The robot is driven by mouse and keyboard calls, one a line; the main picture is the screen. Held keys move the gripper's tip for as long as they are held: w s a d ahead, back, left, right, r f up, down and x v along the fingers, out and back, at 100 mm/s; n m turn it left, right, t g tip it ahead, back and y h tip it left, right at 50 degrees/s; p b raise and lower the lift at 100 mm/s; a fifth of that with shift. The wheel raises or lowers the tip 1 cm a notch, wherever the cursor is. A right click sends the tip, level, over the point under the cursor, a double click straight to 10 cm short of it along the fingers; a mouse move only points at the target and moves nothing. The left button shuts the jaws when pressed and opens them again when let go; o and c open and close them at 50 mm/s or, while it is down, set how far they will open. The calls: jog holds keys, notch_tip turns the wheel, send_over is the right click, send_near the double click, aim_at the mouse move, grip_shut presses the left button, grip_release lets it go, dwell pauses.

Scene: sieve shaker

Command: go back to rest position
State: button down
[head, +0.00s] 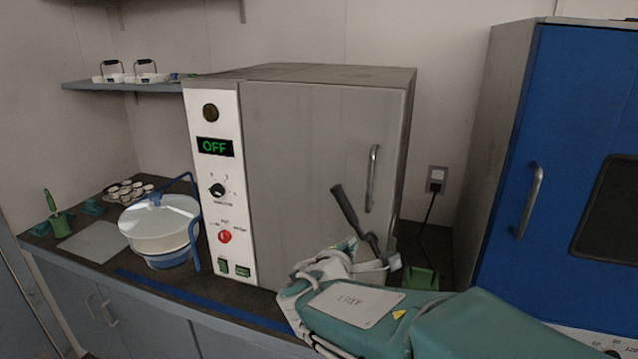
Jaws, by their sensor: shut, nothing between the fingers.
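My arm, in a teal cover with a label plate, reaches in from the lower right of the head view and bends at its left end. My gripper (388,262) is shut and empty, partly hidden behind the wrist, in front of the grey machine (310,150). The machine's door is shut and its display (215,147) reads OFF. A dark-handled tool (345,208) leans up just beyond the wrist. Its lower end is hard to make out, and I cannot tell whether it touches the gripper.
A clear-lidded white vessel with a blue frame (160,225) stands left of the machine. A shelf (130,87) holds small trays above it. A green holder (421,278) is near the gripper. A blue cabinet (555,120) stands at right. A blue strip (200,302) runs along the counter front.

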jog(key=s+d+f+m+g+h, duration=0.1)
jog(key=s+d+f+m+g, duration=0.2)
jog(key=s+d+m+g, duration=0.65)
jog(key=s+d+f+m+y, duration=0.1)
jog(key=s+m+y, duration=0.5)
jog(key=s, duration=0.9)
jog(key=f+m, duration=0.1)
jog(key=m, duration=0.2)
jog(key=shift+s+f+y, duration=0.3)
jog(key=shift+s, duration=0.05)
jog(key=shift+d+m+t, duration=0.1)
jog(key=shift+m+t, duration=0.15)
